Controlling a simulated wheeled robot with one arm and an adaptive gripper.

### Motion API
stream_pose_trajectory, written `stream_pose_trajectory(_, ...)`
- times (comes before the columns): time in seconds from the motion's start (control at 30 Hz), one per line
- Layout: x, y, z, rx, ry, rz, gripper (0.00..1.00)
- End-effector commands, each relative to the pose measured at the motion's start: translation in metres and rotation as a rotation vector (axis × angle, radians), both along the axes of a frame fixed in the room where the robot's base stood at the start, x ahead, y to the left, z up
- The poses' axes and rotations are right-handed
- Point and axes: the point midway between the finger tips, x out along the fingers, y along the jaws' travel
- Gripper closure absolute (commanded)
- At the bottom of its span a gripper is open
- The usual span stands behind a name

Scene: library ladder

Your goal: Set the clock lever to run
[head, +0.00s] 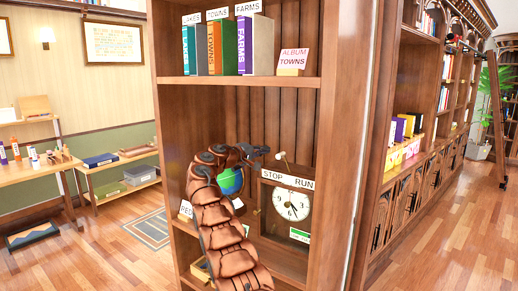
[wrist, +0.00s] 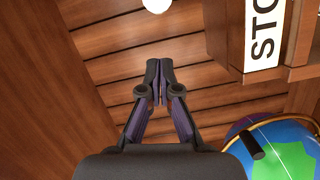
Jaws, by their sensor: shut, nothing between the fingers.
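The clock (head: 291,206) is a wooden case with a white dial, standing in a bookcase compartment. A label strip (head: 287,180) along its top reads STOP at left and RUN at right. The lever (head: 282,156) rises above the strip with a pale round knob, near the middle and slightly towards STOP. My gripper (head: 262,151) is above the STOP end, left of the knob. In the wrist view my gripper (wrist: 160,68) is shut and empty. A white ball, apparently the lever's knob (wrist: 157,4), shows beyond the fingertips, apart from them.
A globe (head: 230,181) stands left of the clock, partly behind my arm; it also shows in the wrist view (wrist: 290,155). A shelf (head: 240,82) with several books and a card (head: 292,60) is overhead. The bookcase side panel (head: 345,140) bounds the right.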

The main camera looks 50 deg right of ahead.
Motion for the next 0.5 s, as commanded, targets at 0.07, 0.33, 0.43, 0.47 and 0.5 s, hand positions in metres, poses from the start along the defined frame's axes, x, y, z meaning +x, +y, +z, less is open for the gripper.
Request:
stream_pose_trajectory(0.07, -0.004, 0.0, 0.0, -0.002, -0.001, 0.0, 1.0)
stream_pose_trajectory(0.33, -0.013, -0.001, -0.003, 0.0, 0.0, 0.001, 1.0)
stream_pose_trajectory(0.43, -0.018, -0.001, -0.003, -0.003, 0.0, -0.002, 1.0)
stream_pose_trajectory(0.47, -0.019, 0.0, -0.003, -0.003, 0.002, -0.003, 1.0)
stream_pose_trajectory(0.5, -0.021, 0.0, -0.003, -0.004, 0.004, -0.003, 1.0)
